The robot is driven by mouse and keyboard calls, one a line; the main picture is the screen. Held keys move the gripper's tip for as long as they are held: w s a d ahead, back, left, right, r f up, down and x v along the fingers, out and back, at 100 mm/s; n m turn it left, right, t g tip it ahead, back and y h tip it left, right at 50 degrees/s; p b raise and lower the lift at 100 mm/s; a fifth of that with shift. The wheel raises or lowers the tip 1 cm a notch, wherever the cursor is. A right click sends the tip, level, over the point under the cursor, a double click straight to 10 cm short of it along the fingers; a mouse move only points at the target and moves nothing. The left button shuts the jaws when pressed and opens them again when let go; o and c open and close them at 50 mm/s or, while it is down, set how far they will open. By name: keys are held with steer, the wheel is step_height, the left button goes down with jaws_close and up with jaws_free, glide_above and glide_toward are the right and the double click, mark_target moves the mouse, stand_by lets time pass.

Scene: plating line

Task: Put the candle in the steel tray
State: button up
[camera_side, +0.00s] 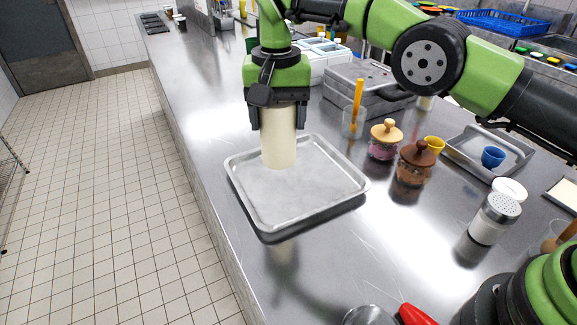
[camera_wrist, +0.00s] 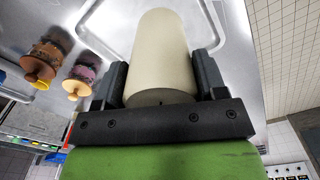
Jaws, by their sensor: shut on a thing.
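The candle (camera_side: 279,140) is a thick cream-coloured cylinder held upright. My gripper (camera_side: 278,115) is shut on its upper part, with a dark finger on each side. The steel tray (camera_side: 262,229) is a shallow rectangular tray with a raised rim on the counter. The candle is over the back part of the tray in the side view; I cannot tell whether its base touches the tray floor. In the wrist view the candle (camera_wrist: 162,55) fills the space between the fingers of my gripper (camera_wrist: 165,85), and part of the tray rim (camera_wrist: 86,28) shows beyond it.
Two lidded jars (camera_side: 384,142) (camera_side: 414,165) and a glass with a yellow stick (camera_side: 354,118) stand right of the tray. A shaker (camera_side: 494,219) is farther right. A second tray (camera_side: 462,147) holds a blue cup (camera_side: 492,157). The counter's left edge runs close to the tray.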

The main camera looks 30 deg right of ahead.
mark_target(279, 160)
step_height(279, 160, down, 9)
steer(key=shift+f, duration=0.1)
stand_by(0.4)
steer(key=shift+f, duration=0.15)
steer(key=o, duration=1.1)
step_height(279, 160, up, 8)
steer(key=shift+f, duration=0.1)
